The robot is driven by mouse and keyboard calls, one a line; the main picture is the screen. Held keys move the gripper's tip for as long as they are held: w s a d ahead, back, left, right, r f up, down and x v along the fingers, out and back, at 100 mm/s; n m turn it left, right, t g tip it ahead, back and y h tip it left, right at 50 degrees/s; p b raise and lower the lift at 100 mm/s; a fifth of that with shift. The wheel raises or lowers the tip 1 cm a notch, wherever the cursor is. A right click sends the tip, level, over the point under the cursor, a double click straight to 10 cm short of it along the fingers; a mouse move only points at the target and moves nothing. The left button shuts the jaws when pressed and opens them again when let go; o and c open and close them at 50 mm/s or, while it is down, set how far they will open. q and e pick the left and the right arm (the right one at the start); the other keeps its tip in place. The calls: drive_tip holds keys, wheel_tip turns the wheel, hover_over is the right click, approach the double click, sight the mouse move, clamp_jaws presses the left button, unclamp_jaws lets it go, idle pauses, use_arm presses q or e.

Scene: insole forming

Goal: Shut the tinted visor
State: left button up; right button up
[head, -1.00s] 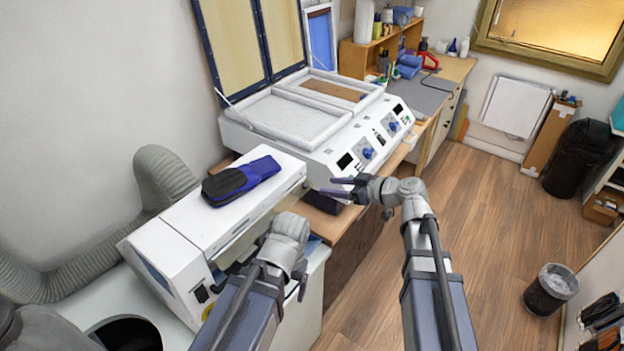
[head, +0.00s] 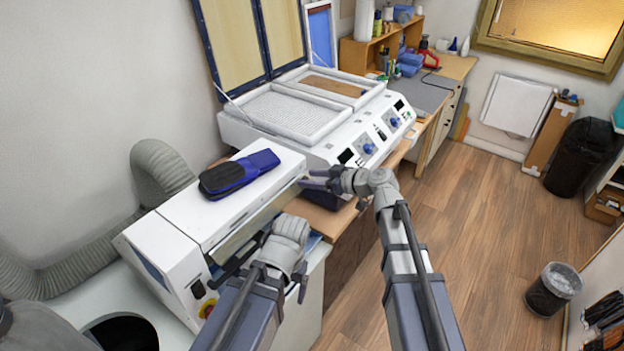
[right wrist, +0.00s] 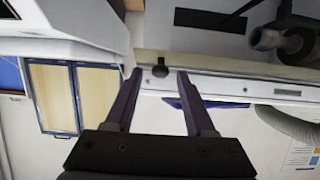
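The tinted visor (head: 258,219) is a pale, yellowish panel along the front of the long white machine (head: 165,240); my arms partly hide the area below it. In the right wrist view the visor (right wrist: 225,65) is a beige strip with a small dark knob (right wrist: 160,71) near its end. My right gripper (head: 306,180) is at the far end of the visor. Its fingers (right wrist: 158,80) are apart, with the knob between their tips; contact is not clear. My left gripper (head: 300,284) is low in front of the machine, mostly hidden by its wrist.
A blue and black insole-shaped object (head: 238,174) lies on top of the machine. A white press (head: 320,145) with open lids stands just behind my right gripper. A grey hose (head: 160,175) runs behind the machine.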

sight(298, 178)
clamp_jaws()
idle(0.4)
drive_tip(key=shift+w+a+f+t+y+b, duration=0.2)
drive_tip(key=shift+f+t+y+b, duration=1.25)
drive_tip(key=shift+b, duration=3.3)
drive_tip(key=shift+w+a+f+t+y+b, duration=0.25)
drive_tip(key=shift+t+y+b, duration=1.3)
drive_tip(key=shift+b, duration=3.15)
drive_tip(key=shift+w+a+f+t+y+b, duration=0.15)
drive_tip(key=shift+f+t+y+b, duration=0.75)
drive_tip(key=shift+y+b, duration=2.6)
drive_tip(key=shift+s+h+b, duration=0.1)
drive_tip(key=shift+h+b, duration=1.1)
drive_tip(key=shift+b, duration=0.05)
